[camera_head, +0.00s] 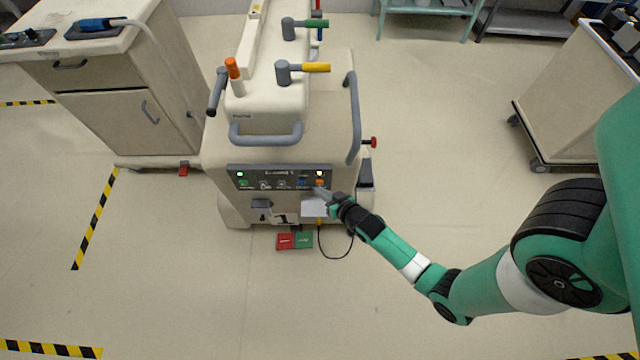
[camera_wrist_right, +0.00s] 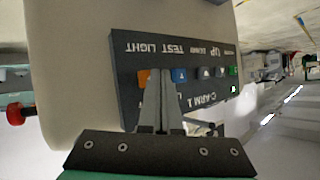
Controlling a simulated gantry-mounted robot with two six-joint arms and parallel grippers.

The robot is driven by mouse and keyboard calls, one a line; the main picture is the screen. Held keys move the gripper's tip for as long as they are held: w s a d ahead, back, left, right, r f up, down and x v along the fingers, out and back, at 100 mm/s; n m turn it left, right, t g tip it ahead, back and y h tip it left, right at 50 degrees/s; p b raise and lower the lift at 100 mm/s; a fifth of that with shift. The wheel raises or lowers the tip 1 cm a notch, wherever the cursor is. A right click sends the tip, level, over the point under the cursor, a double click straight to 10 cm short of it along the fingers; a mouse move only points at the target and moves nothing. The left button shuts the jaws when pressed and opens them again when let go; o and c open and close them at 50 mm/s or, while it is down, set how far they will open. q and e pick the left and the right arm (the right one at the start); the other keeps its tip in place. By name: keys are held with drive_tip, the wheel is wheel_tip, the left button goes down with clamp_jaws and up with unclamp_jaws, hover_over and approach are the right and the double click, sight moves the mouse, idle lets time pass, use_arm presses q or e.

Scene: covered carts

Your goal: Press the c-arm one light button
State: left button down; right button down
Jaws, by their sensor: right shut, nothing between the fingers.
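The C-arm 1 control panel (camera_head: 280,170) is a dark strip on the front of the beige cart, with a row of coloured buttons. The orange light button (camera_head: 319,182) is at its right end. In the right wrist view the panel is upside down, with the orange button (camera_wrist_right: 143,78) at the left and a blue button (camera_wrist_right: 180,75) beside it. My right gripper (camera_head: 322,193) is shut and empty, its tips (camera_wrist_right: 160,74) in front of the panel, between the orange and blue buttons in that view. I cannot tell whether they touch. My left gripper is not in view.
The beige cart (camera_head: 335,125) has grey handles and coloured levers. Red and green pedals (camera_head: 294,241) and a black cable lie below the panel. A cabinet (camera_head: 110,90) stands at left and another cart (camera_head: 570,90) at right.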

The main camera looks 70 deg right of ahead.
drive_tip(key=shift+d, duration=0.2)
drive_tip(key=shift+w+d, duration=0.15)
drive_tip(key=shift+d, duration=0.1)
idle(0.4)
drive_tip(key=shift+s+a, duration=0.2)
drive_tip(key=shift+a, duration=0.5)
drive_tip(key=a+b, duration=0.1)
drive_tip(key=a, duration=0.1)
drive_tip(key=s+a+b, duration=0.1)
drive_tip(key=b, duration=0.1)
drive_tip(key=s+a+b, duration=0.1)
drive_tip(key=a, duration=0.1)
drive_tip(key=shift+a+b, duration=0.3)
